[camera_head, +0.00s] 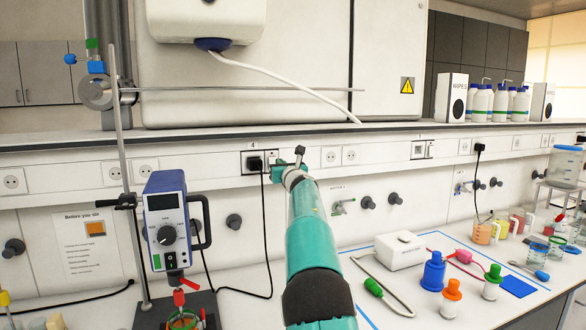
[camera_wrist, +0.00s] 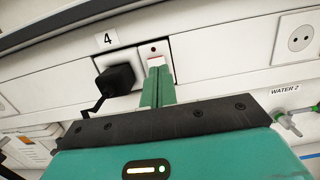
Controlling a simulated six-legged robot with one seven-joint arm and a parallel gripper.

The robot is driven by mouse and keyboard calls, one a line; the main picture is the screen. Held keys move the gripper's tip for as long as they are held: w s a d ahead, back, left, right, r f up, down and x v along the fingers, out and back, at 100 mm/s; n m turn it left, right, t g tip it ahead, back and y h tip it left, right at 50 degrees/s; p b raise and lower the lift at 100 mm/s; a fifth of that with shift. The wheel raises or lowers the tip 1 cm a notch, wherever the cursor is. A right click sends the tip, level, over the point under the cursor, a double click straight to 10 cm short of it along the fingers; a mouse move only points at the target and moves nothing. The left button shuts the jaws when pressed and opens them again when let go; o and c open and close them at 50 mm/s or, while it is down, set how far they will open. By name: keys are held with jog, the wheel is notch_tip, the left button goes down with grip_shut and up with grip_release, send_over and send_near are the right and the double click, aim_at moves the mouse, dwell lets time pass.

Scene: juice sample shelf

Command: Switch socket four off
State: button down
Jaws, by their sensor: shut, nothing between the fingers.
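Socket four (camera_wrist: 118,61) is in the wall rail, under a label "4" (camera_wrist: 108,40), with a black plug (camera_wrist: 116,78) in it. The plug also shows in the head view (camera_head: 254,163), its cable hanging down. Just right of the socket is its switch (camera_wrist: 153,52), a white plate with a small red dot near the top. My gripper (camera_wrist: 158,70) is shut and empty, its green fingers together in front of the switch's lower part. I cannot tell whether they touch it. In the head view my gripper (camera_head: 278,172) is at the rail and partly hides the switch.
Double sockets (camera_head: 340,156) are to the right on the rail. A stand with a blue-and-grey stirrer (camera_head: 166,222) is at the left. A white box (camera_head: 400,250) and colored bottles (camera_head: 434,270) are on the bench at right. A shelf edge (camera_head: 200,137) runs above the rail.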

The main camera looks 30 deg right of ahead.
jog(key=s+a+r, duration=0.1)
jog(key=s+a, duration=0.1)
jog(key=s, duration=0.8)
jog(key=shift+a+r, duration=0.3)
jog(key=shift+a, duration=0.1)
jog(key=s+a+f+m+g+y, duration=0.1)
jog(key=s+a+f+m+g, duration=0.3)
jog(key=s+a+f+m, duration=0.4)
jog(key=s+a+f+m+g+y, duration=0.2)
jog(key=s+a+f+m+g, duration=0.3)
jog(key=s+a+m, duration=0.9)
jog(key=s+a+f+m+g+y, duration=0.2)
jog(key=s+a+f+m+g, duration=0.2)
jog(key=s+a+f+m, duration=0.7)
jog(key=s+a+f, duration=0.1)
jog(key=s+a, duration=0.2)
jog(key=s, duration=0.6)
jog(key=shift+s+a, duration=0.25)
jog(key=shift+a, duration=0.05)
